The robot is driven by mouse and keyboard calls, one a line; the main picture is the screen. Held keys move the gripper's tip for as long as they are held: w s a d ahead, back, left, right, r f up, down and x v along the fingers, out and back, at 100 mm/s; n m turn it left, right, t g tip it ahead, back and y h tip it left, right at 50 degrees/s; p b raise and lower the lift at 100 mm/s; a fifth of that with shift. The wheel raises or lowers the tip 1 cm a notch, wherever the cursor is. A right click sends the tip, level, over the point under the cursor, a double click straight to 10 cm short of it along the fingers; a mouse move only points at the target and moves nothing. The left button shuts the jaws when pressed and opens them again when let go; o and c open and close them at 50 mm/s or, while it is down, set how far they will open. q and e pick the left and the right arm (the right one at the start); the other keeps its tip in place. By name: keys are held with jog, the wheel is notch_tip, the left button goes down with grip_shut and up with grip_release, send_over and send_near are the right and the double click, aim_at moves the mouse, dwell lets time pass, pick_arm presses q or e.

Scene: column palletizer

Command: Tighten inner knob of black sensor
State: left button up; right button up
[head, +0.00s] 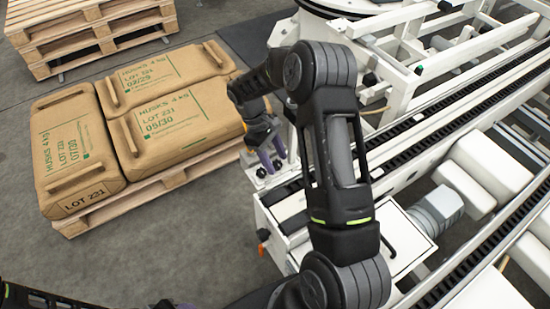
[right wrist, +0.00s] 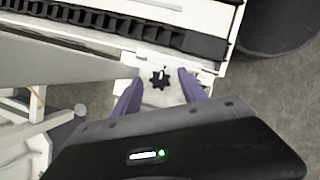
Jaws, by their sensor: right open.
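A black star-shaped knob (right wrist: 159,81) with a small white mark sits on a pale bracket in the right wrist view. My right gripper (head: 271,157) has purple fingers and reaches down to the near end of the white conveyor frame. In the wrist view its fingers are open, one on each side of the knob, with a gap on both sides. Whether the fingertips are level with the knob is hard to tell. The black sensor body cannot be made out clearly. My left gripper is not in view; only part of my left arm shows at the bottom left.
A white conveyor frame (head: 262,214) with black chain tracks fills the right side. Brown sacks (head: 176,122) lie on a wooden pallet (head: 146,185) left of the gripper. Empty pallets (head: 88,38) stand at the back left. The grey floor in front is clear.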

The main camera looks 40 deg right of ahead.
jog(key=v, duration=0.7)
jog(key=shift+r, duration=0.35)
jog(key=shift+w, duration=0.1)
